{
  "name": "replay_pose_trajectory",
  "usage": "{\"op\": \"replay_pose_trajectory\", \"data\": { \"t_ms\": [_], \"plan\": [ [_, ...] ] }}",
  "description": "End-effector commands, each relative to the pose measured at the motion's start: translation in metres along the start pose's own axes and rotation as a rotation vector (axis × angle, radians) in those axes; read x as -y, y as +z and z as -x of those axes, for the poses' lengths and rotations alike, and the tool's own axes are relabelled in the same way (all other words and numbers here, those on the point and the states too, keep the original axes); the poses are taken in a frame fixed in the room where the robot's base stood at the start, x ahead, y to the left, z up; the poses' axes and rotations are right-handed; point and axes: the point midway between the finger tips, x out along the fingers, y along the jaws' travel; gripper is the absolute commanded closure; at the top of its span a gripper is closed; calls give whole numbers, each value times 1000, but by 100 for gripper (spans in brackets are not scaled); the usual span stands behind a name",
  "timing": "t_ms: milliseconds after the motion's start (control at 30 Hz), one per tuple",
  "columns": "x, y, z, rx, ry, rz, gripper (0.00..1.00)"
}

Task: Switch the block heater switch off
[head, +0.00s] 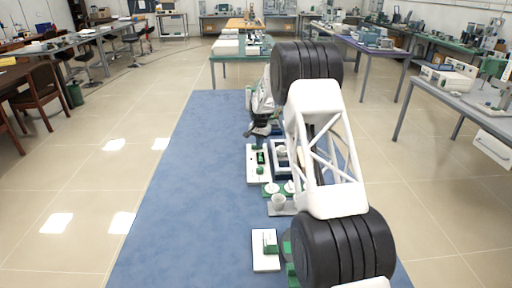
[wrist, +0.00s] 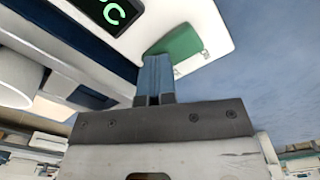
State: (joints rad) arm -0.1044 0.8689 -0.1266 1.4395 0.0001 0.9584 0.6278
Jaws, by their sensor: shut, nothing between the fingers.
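In the wrist view, a white panel carries a dark display (wrist: 108,12) with a lit green character. Beside it is a green switch-like block (wrist: 178,45), probably the block heater switch. My gripper (wrist: 154,62) is shut and empty, its blue fingers overlapping the left edge of the green block; I cannot tell whether they touch it. In the head view, my gripper (head: 251,134) is low over the far end of a white unit (head: 252,172) with a dark display (head: 260,157). The switch's position cannot be made out clearly.
The blue surface (head: 195,190) is clear to the left of the units. My arm hides much of the right side.

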Motion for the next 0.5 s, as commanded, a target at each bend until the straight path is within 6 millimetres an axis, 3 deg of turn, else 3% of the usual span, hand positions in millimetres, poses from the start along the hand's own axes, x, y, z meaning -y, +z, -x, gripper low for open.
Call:
{"op": "replay_pose_trajectory", "data": {
  "t_ms": [167,500],
  "plan": [
    [-1,0,-1,2,2,0,100],
    [0,0,16,1,1,0,100]
  ]
}}
